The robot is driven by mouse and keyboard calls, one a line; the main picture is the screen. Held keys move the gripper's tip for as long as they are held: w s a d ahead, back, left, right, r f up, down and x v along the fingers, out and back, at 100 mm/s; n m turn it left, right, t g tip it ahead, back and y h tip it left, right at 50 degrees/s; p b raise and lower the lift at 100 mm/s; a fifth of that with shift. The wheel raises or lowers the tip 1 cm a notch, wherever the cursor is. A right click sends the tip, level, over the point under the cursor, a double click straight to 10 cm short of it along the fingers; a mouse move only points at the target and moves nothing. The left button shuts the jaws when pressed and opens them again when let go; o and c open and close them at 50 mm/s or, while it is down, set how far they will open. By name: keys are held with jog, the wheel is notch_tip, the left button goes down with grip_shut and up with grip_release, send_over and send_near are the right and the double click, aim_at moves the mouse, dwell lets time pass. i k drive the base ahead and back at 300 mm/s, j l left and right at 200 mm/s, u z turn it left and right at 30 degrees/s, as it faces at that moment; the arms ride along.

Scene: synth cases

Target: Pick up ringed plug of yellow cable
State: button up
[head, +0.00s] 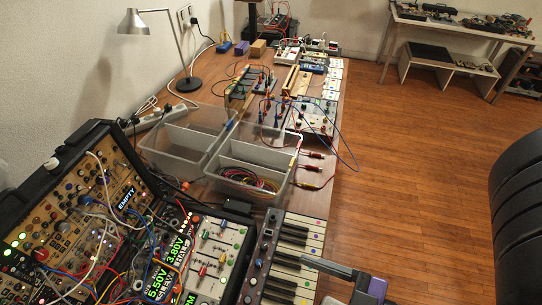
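Thin yellow cable (297,150) runs along the right side of the front clear bin, near the table's right edge. Red plugs (313,155) lie just right of that bin. They are too small for me to make out a ring or to tell which cable each belongs to. What seems to be my gripper (330,266), a grey bar with a purple-grey part behind it, reaches in from the bottom over the keyboard's right end. It is nearer the camera than the plugs and apart from them. I cannot tell its opening, and nothing is seen held.
Two clear bins (183,157) stand mid-table; the front one holds coiled cables (245,178). A synthesizer case (75,215) with many patch cables fills the left, a keyboard (290,250) the front. Modules (312,118) and a desk lamp (150,22) stand behind.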

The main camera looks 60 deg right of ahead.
aim_at(304, 184)
jog(key=k+z, duration=0.1)
jog(key=z, duration=0.25)
jog(key=k+z, duration=0.1)
jog(key=z, duration=0.3)
jog(key=k+z, duration=0.1)
jog(key=z, duration=0.25)
